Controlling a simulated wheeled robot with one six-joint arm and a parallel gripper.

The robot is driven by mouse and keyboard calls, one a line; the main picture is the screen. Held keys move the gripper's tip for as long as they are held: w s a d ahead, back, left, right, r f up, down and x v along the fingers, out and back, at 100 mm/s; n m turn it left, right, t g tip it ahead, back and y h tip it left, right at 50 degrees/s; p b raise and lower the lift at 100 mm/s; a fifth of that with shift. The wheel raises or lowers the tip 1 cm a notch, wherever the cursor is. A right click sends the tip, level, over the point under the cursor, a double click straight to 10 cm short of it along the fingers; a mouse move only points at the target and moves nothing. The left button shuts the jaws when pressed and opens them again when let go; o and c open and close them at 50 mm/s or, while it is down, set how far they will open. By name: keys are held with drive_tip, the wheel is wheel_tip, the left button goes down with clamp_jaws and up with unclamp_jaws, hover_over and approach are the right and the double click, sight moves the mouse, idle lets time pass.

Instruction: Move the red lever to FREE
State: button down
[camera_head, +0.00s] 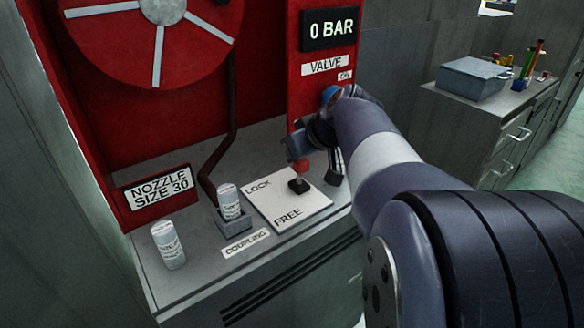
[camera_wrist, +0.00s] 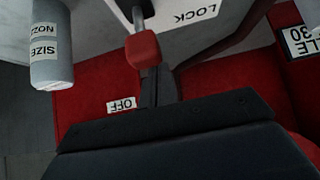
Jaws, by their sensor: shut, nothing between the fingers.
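The red lever (camera_head: 300,167) has a red knob on a short stem that rises from a black base on a white plate (camera_head: 270,200). The plate reads LOCK at its far left and FREE at its near edge. The stem looks close to upright, and I cannot tell which label it is set to. My gripper (camera_head: 297,148) is shut and empty, right at the knob on its far side. In the wrist view the red knob (camera_wrist: 142,49) overlaps my fingertips (camera_wrist: 152,78). I cannot tell if they touch it.
A nozzle stands in the coupling holder (camera_head: 233,222) left of the plate, and another nozzle (camera_head: 168,246) stands farther left. The red valve panel (camera_head: 308,93) with a 0 BAR display (camera_head: 331,29) rises behind. A grey box (camera_head: 470,80) sits on the right cabinet.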

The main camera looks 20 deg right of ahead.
sight(302, 165)
drive_tip(key=shift+s+d+f+t+y+b, duration=0.15)
drive_tip(key=shift+s+t+b, duration=0.45)
drive_tip(key=shift+b, duration=1.2)
drive_tip(key=shift+s+d+f+t+y+b, duration=0.15)
drive_tip(key=shift+s+t+b, duration=0.45)
drive_tip(key=shift+b, duration=1.2)
drive_tip(key=shift+s+d+f+t+y+b, duration=0.15)
drive_tip(key=shift+s+t+b, duration=0.2)
drive_tip(key=shift+t+b, duration=0.95)
drive_tip(key=g+b, duration=0.1)
drive_tip(key=b, duration=0.1)
drive_tip(key=shift+s+b, duration=0.35)
drive_tip(key=shift+b, duration=0.05)
drive_tip(key=shift+s+b, duration=0.1)
drive_tip(key=shift+b, duration=0.2)
drive_tip(key=shift+s+f, duration=0.1)
drive_tip(key=shift+f, duration=0.1)
